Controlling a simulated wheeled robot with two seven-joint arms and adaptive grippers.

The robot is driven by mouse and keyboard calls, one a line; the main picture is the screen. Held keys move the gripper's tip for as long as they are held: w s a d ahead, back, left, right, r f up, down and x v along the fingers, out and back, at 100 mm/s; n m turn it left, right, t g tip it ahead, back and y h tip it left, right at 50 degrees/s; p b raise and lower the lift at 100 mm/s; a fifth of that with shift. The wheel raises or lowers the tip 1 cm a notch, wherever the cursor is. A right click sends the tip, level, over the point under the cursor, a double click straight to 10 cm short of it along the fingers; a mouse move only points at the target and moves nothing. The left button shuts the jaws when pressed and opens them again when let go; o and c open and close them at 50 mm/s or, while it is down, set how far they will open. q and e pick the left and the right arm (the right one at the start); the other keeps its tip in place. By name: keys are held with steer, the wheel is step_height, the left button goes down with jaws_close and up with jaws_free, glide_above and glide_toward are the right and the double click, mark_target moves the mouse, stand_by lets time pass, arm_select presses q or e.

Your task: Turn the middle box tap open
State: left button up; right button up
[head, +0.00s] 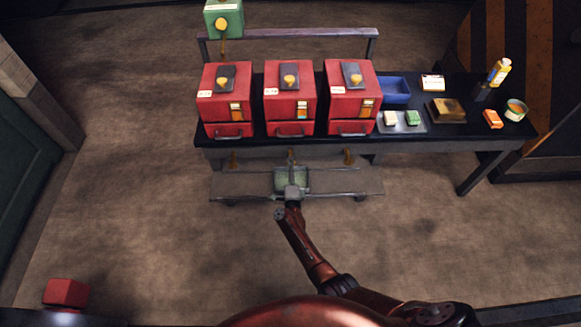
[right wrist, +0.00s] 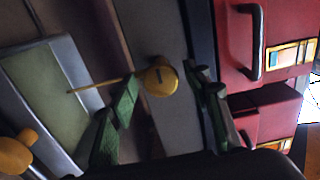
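Three red boxes stand in a row on the dark bench, with the middle red box (head: 289,105) between the other two. Below it at the bench front is a yellow tap, mostly hidden by my gripper in the head view; in the right wrist view the yellow tap (right wrist: 160,77) shows a round end and a thin rod pointing left. My right gripper (head: 291,164) is in front of the bench below the middle box. In the right wrist view my right gripper (right wrist: 165,100) is open, its green fingers on either side of the tap; contact cannot be told. My left gripper is out of view.
A blue tray (head: 395,91) and small items stand on the bench's right. The floor in front is mostly clear.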

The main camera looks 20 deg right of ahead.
steer(key=shift+d, duration=0.1)
